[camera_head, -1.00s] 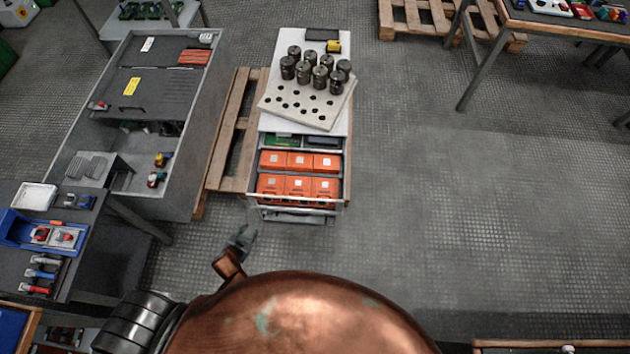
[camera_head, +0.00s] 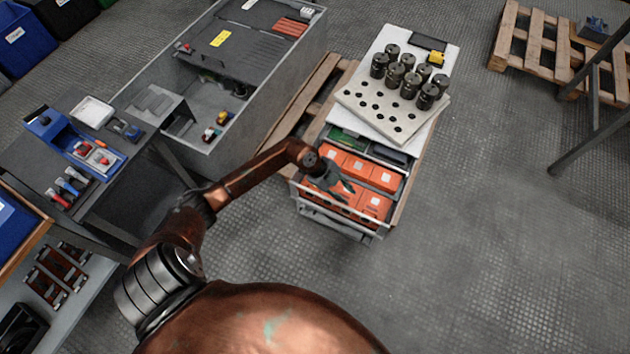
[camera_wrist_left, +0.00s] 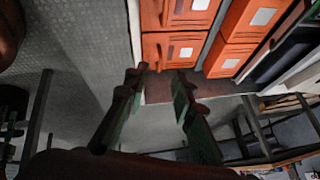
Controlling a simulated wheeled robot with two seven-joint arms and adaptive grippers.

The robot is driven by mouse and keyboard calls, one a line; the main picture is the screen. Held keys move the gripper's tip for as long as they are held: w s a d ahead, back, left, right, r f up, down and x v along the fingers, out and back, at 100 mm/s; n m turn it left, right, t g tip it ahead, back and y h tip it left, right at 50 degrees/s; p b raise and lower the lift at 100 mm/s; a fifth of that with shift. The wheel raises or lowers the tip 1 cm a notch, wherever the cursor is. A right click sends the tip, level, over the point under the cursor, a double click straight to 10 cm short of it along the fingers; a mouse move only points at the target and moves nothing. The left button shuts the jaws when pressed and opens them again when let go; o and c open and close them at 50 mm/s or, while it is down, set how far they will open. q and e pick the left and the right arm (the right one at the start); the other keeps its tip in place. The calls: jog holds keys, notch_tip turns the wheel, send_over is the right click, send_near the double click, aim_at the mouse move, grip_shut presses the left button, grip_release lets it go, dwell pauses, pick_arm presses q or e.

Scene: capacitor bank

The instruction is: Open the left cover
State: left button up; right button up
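A long grey cabinet (camera_head: 262,128) stands at the upper left of the head view. Dark flat cover panels (camera_head: 245,45) lie over its far part, one with a yellow label (camera_head: 220,39). The near part of the cabinet is open, with small parts inside. I cannot tell for sure which panel is the left cover. My left gripper (camera_head: 343,187) is over the cart's open drawer, to the right of the cabinet and apart from it. In the left wrist view its fingers (camera_wrist_left: 158,80) are spread with nothing between them. My right gripper is not in view.
The drawer holds several orange boxes (camera_head: 384,179). A perforated plate (camera_head: 372,110) and dark cylinders stand on the white cart top. A wooden pallet (camera_head: 302,100) lies between cabinet and cart. A tool table (camera_head: 133,153) stands at left.

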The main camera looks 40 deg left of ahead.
pick_arm(q)
jog(key=a+n+g+y, duration=0.1)
jog(key=a+y, duration=0.1)
jog(key=a, duration=0.3)
jog(key=a+g+y, duration=0.1)
jog(key=a+y, duration=0.1)
jog(key=a, duration=0.3)
jog(key=s+a+f+n+g+y, duration=0.1)
jog(key=a, duration=0.4)
jog(key=shift+n+y, duration=0.3)
jog(key=shift+y, duration=0.1)
notch_tip(320, 180, down, 6)
jog(key=b, duration=0.3)
jog(key=shift+s+f, duration=0.15)
jog(key=shift+a+f+b, duration=0.1)
jog(key=shift+f+b, duration=0.5)
jog(key=shift+f, duration=0.15)
jog(key=shift+r, duration=0.1)
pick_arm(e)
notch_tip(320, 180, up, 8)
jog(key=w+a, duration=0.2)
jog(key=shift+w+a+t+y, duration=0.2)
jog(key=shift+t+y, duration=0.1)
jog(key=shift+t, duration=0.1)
pick_arm(q)
jog(key=shift+c, duration=0.6)
grip_shut()
